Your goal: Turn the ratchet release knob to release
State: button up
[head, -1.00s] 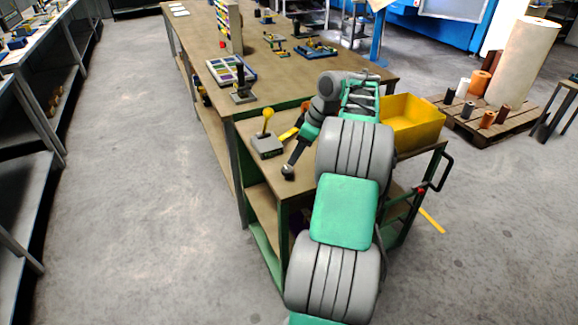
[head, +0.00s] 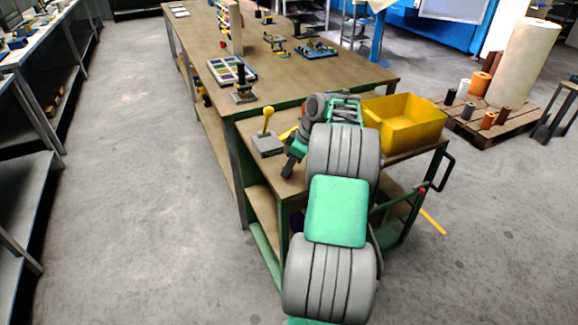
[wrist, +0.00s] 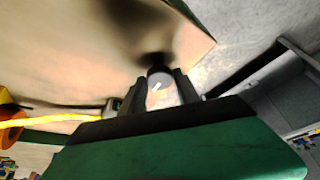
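A dark round knob (wrist: 158,77) with a pale face and a white mark shows in the wrist view, low over the brown top. My gripper (wrist: 163,84) has one dark finger on each side of it, close to its sides. I cannot tell whether the fingers touch it. In the head view my gripper (head: 287,172) points down at the front left of the cart top, and the knob is hidden there behind my gripper.
A grey block with a yellow-balled lever (head: 267,143) stands just left of my gripper. A yellow bin (head: 410,128) sits on the right of the cart top (head: 262,172). A long workbench (head: 305,82) adjoins behind. The floor left is clear.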

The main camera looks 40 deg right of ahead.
grip_shut()
jog(key=shift+m+b, duration=0.3)
jog(key=shift+a+f+m+h+b, duration=0.1)
jog(key=shift+m+h+b, duration=0.5)
jog(key=shift+m+b, duration=0.5)
jog(key=m+h+b, duration=0.1)
jog(key=m, duration=0.2)
jog(key=shift+a+m+t+b, duration=0.1)
jog(key=shift+m+t+b, duration=0.2)
jog(key=shift+m, duration=0.1)
jog(key=m+h+b, duration=0.1)
jog(key=m+h, duration=0.1)
jog(key=m, duration=0.3)
jog(key=shift+a+m, duration=0.15)
jog(key=shift+m, duration=0.15)
jog(key=m+g+h, duration=0.1)
jog(key=m, duration=0.1)
jog(key=m+g+h, duration=0.1)
jog(key=m, duration=0.2)
jog(key=shift+w+r+m, duration=0.15)
jog(key=shift+r+m, duration=0.05)
jog(key=shift+m, duration=0.1)
